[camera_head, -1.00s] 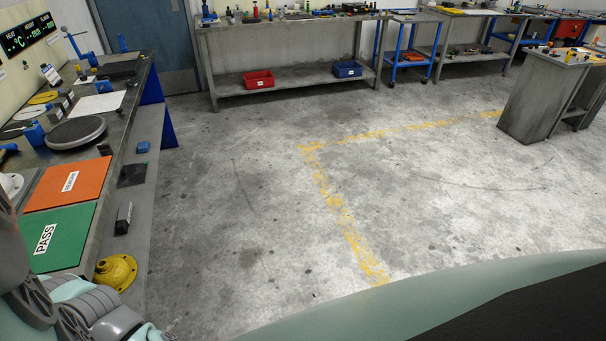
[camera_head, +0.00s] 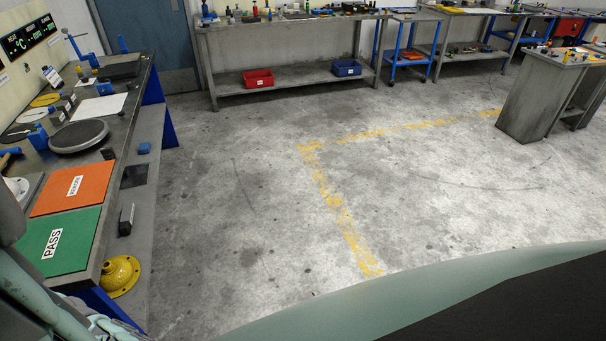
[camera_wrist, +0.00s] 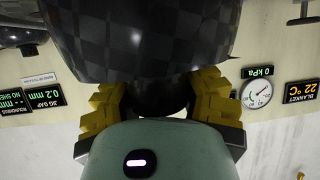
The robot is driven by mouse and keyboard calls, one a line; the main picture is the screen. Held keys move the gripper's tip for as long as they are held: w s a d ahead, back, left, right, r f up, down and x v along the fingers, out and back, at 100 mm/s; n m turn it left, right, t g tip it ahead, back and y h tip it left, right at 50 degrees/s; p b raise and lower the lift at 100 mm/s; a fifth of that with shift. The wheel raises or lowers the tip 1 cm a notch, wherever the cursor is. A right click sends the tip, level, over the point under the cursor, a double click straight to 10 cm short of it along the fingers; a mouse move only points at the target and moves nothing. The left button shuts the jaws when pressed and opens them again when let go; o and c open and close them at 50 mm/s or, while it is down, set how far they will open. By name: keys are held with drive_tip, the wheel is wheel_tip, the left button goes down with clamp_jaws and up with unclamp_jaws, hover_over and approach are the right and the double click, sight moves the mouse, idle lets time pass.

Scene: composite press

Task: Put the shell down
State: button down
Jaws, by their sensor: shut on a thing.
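The shell (camera_wrist: 140,45) is a dark, glossy, rounded piece with a checkered weave, filling the top middle of the wrist view. My gripper (camera_wrist: 162,95) has its yellow fingers closed on the shell's narrow dark end. The shell is clear of any visible surface in that view. A green PASS mat (camera_head: 78,228) and an orange mat (camera_head: 88,182) lie on the left bench (camera_head: 112,160).
A round grey plate (camera_head: 78,136) and small tools stand farther along the bench. A yellow flanged part (camera_head: 120,275) and a dark block (camera_head: 126,219) are on the lower shelf. A gauge (camera_wrist: 257,93) and displays are on the wall. The floor to the right is open.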

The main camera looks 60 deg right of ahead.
drive_tip(key=shift+f, duration=0.3)
drive_tip(key=shift+f+b, duration=0.3)
drive_tip(key=shift+b, duration=0.15)
drive_tip(key=shift+w+f+b, duration=0.1)
drive_tip(key=shift+f+b, duration=0.25)
drive_tip(key=shift+b, duration=0.2)
